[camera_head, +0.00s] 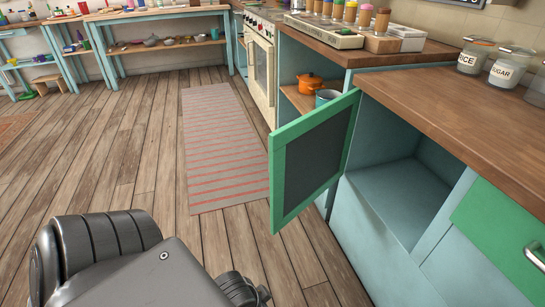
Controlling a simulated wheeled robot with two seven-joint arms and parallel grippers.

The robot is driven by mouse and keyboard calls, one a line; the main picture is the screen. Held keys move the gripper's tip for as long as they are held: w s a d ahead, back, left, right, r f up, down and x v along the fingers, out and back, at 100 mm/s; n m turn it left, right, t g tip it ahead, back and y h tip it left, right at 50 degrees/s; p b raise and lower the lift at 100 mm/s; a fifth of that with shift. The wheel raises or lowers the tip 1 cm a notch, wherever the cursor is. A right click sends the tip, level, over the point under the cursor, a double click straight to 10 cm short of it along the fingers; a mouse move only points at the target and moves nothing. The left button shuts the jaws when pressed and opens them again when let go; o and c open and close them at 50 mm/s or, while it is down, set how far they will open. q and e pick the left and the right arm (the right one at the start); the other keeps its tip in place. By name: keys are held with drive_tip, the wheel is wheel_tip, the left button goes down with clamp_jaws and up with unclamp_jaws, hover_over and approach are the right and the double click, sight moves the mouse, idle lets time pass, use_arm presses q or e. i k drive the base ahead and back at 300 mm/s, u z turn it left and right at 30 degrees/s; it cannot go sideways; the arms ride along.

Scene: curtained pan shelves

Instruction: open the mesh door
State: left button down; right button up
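The mesh door (313,157) has a green frame around a dark panel. It stands swung out from the cabinet front, with its near edge out over the floor. The shelf behind it is exposed and holds an orange pot (310,84) and a blue-grey pot (327,97), which the door partly hides. Neither gripper's fingers show. Dark grey metal parts of my own body fill the bottom left, apart from the door in the picture. I see nothing touching the door.
Right of the door is an open, empty blue compartment (398,188), then a green front (497,222) with a metal handle (536,258). Jars (510,68) stand on the wooden counter (440,100). An oven (260,65) stands beyond. The floor and striped rug (222,150) are clear.

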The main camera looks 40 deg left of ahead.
sight(307, 155)
drive_tip(key=z, duration=0.5)
drive_tip(key=k, duration=1.25)
drive_tip(key=z, duration=0.45)
drive_tip(key=i, duration=0.85)
drive_tip(key=u, duration=0.5)
drive_tip(key=i, duration=0.85)
drive_tip(key=u, duration=1.35)
drive_tip(key=i, duration=0.6)
drive_tip(key=u, duration=0.65)
